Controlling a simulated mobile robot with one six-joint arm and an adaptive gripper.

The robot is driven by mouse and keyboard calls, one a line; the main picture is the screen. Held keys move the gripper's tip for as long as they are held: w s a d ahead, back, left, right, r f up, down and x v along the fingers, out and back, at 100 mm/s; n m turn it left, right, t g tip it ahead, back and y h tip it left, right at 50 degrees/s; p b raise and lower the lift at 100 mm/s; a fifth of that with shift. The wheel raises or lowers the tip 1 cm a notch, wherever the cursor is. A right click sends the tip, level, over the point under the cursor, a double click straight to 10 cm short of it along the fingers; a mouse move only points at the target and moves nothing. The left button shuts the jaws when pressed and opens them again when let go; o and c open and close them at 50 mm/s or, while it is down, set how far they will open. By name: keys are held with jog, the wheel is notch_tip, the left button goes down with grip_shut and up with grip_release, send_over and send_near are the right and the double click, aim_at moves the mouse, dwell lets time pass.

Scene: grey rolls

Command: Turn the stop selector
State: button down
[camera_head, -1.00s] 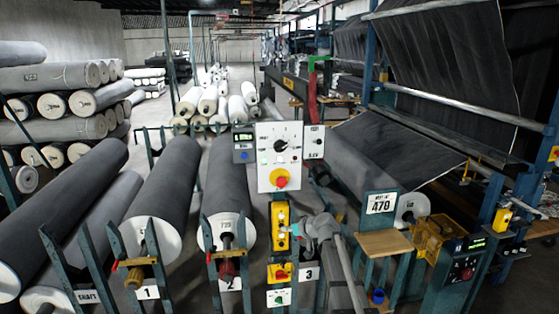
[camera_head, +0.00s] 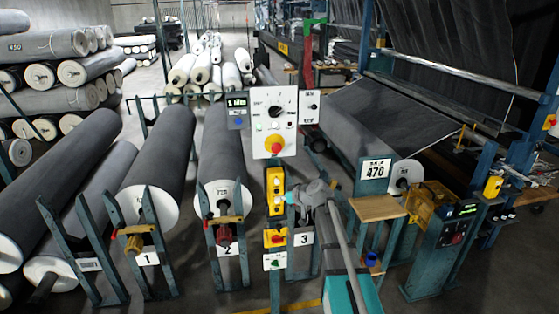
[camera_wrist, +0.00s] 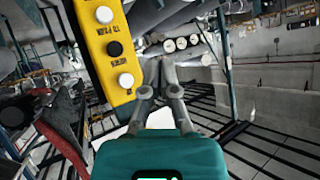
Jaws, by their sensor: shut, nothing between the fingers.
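A white control panel (camera_head: 274,122) on a post carries a black rotary knob (camera_head: 274,113) and a red stop button on yellow (camera_head: 274,145). A small white panel (camera_head: 309,106) with a dark knob sits to its right. I cannot tell which is the stop selector. Below are a yellow button box (camera_head: 276,190), a yellow box with a red switch (camera_head: 275,238) and a white box with a green knob (camera_head: 274,261). My gripper (camera_wrist: 160,70) is shut and empty. In the wrist view the button box (camera_wrist: 104,50) is left of its fingers, apparently apart; in the head view its fingertips are hard to make out.
Large grey rolls (camera_head: 222,150) on teal stands fill the left. A wooden shelf (camera_head: 377,208) and a teal console (camera_head: 440,250) stand right of my arm. A draped fabric frame (camera_head: 440,50) is behind. Some bare floor shows at the bottom right.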

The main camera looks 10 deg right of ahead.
jog(key=s+f+m+g+h+b, duration=0.1)
jog(key=s+f+m+g+h, duration=0.1)
jog(key=s, duration=1.3)
jog(key=s+f+m+g+h, duration=0.2)
jog(key=s+f+g+h, duration=0.3)
jog(key=s, duration=0.9)
notch_tip(320, 180, down, 4)
jog(key=shift+s+a+r+m+g+b, duration=0.15)
jog(key=shift+s+a+m+g+b, duration=0.2)
jog(key=shift+g, duration=0.75)
jog(key=c, duration=1.3)
grip_release()
jog(key=shift+d, duration=0.1)
jog(key=shift+c, duration=0.2)
